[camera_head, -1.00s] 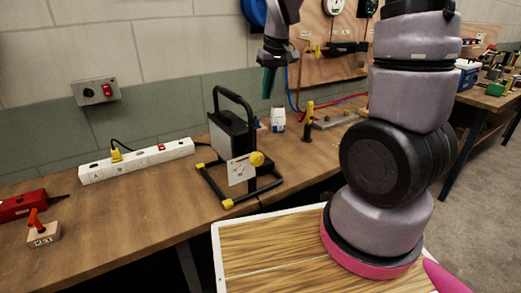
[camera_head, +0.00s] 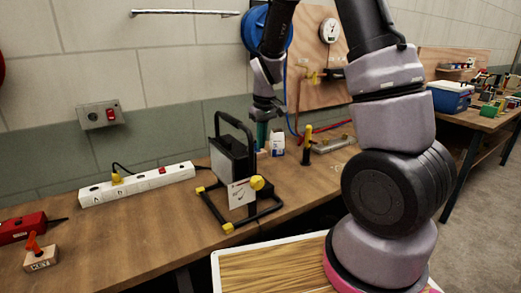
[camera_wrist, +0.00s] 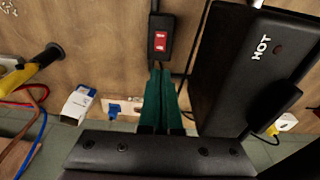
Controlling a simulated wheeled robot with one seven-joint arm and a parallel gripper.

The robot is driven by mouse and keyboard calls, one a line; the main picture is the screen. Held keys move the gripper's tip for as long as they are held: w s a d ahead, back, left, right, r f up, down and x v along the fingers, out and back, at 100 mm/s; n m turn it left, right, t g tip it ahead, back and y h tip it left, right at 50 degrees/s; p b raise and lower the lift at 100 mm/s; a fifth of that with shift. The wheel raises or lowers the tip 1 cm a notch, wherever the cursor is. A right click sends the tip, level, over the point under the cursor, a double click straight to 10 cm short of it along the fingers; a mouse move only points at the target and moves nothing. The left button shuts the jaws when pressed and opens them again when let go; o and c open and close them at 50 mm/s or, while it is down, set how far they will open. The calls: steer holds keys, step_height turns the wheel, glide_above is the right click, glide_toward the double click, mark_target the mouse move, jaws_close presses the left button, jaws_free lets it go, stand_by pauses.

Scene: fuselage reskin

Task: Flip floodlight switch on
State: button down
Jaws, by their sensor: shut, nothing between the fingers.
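The floodlight (camera_head: 231,160), a black panel on a black tubular stand with yellow feet and knob, stands on the workbench. In the wrist view its dark housing (camera_wrist: 240,75), marked "HOT", is at the right. A small black box with a red rocker switch (camera_wrist: 160,42) lies left of it, with a cord running from it. My gripper (camera_head: 262,137) is low behind the floodlight, partly hidden by its frame. In the wrist view its green fingers (camera_wrist: 160,75) are together and empty. Their tips overlap the box's near end; I cannot tell whether they touch. The rocker's setting is unclear.
A white power strip (camera_head: 138,185) with a yellow plug lies left of the floodlight. A wall box (camera_head: 99,115) carries a red switch. A small white carton (camera_head: 277,143) and a yellow-handled tool (camera_head: 307,145) stand to the right, close to my gripper.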

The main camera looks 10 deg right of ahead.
steer(key=f, duration=0.4)
steer(key=w+f, duration=0.1)
steer(key=f, duration=0.7)
steer(key=shift+w+a, duration=0.2)
steer(key=shift+w+f, duration=0.1)
steer(key=shift+f, duration=0.15)
steer(key=shift+s+d+r, duration=0.1)
steer(key=shift+s+d, duration=0.05)
steer(key=shift+s, duration=0.25)
steer(key=shift+s+d+r, duration=0.1)
steer(key=shift+s, duration=0.3)
steer(key=shift+r, duration=0.1)
steer(key=shift+r, duration=0.3)
step_height(320, 180, up, 13)
steer(key=s, duration=0.1)
steer(key=shift+s+d, duration=0.25)
steer(key=shift+d, duration=0.05)
